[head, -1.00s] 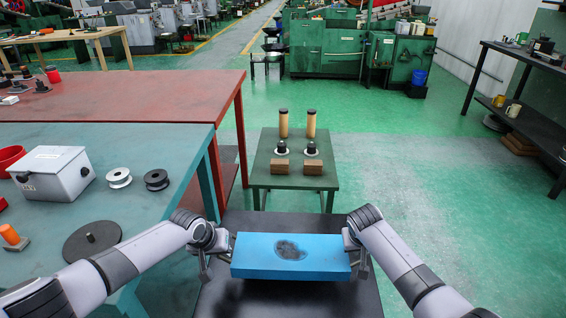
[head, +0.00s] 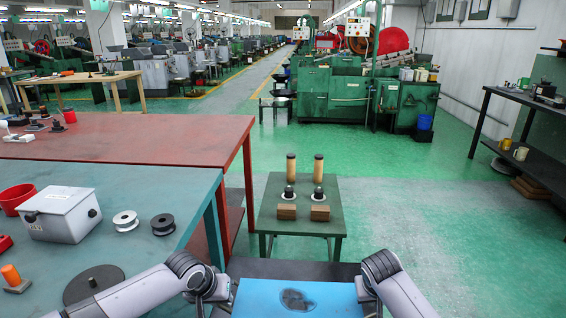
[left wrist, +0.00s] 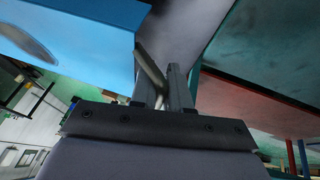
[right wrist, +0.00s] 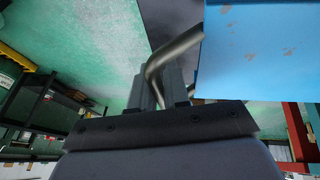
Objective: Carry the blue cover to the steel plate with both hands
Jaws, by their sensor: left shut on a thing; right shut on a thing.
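The blue cover (head: 262,298) is a flat slab with a dark smudge on top, low in the head view and cut off by its lower edge. It also shows in the left wrist view (left wrist: 80,40) and right wrist view (right wrist: 262,50). My left gripper (left wrist: 168,78) is shut on a bent metal handle at one end of the cover. My right gripper (right wrist: 160,82) is shut on a similar handle (right wrist: 175,52) at the other end. A dark flat surface (head: 290,269) lies behind the cover; I cannot tell whether it is the steel plate.
A small green table (head: 284,222) ahead holds two tan cylinders, two black-topped pieces and brown blocks. A teal bench (head: 150,255) with a grey box (head: 62,212) and a dark disc (head: 94,284) stands left, a red bench (head: 190,150) behind it. Green floor (head: 400,210) is open at right.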

